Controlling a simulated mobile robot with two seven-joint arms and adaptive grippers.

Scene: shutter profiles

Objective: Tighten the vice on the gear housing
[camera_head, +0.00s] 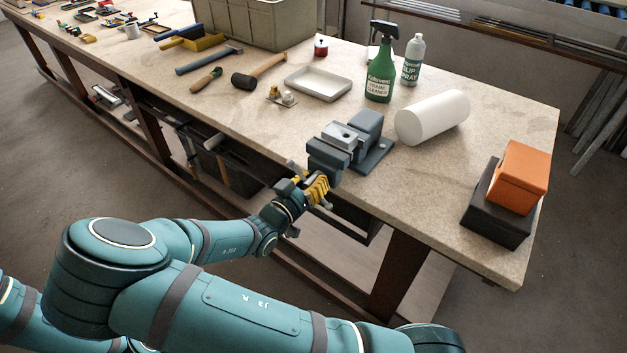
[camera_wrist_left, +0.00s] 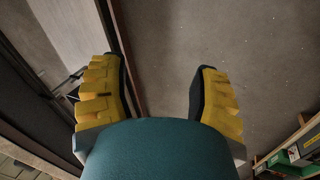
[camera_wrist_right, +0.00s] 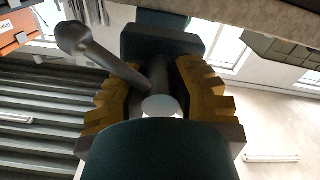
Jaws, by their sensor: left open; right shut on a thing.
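The blue-grey vice (camera_head: 368,130) is mounted near the front edge of the workbench. A light grey block with a hole, seemingly the gear housing (camera_head: 341,134), sits between its jaws. My right gripper (camera_head: 318,190) is at the front of the vice, below the bench top's edge. In the right wrist view its yellow-padded fingers (camera_wrist_right: 158,82) are shut around the vice's screw end, where a slanting handle bar (camera_wrist_right: 108,58) with a knobbed end passes through. My left gripper (camera_wrist_left: 160,85) is open and empty over bare floor; the head view does not show it.
On the workbench (camera_head: 440,190), a white roll (camera_head: 432,117), a green spray bottle (camera_head: 381,62) and a white tray (camera_head: 318,84) stand around the vice. An orange box (camera_head: 517,177) rests on a black one at the right corner. A mallet (camera_head: 258,72) lies further left.

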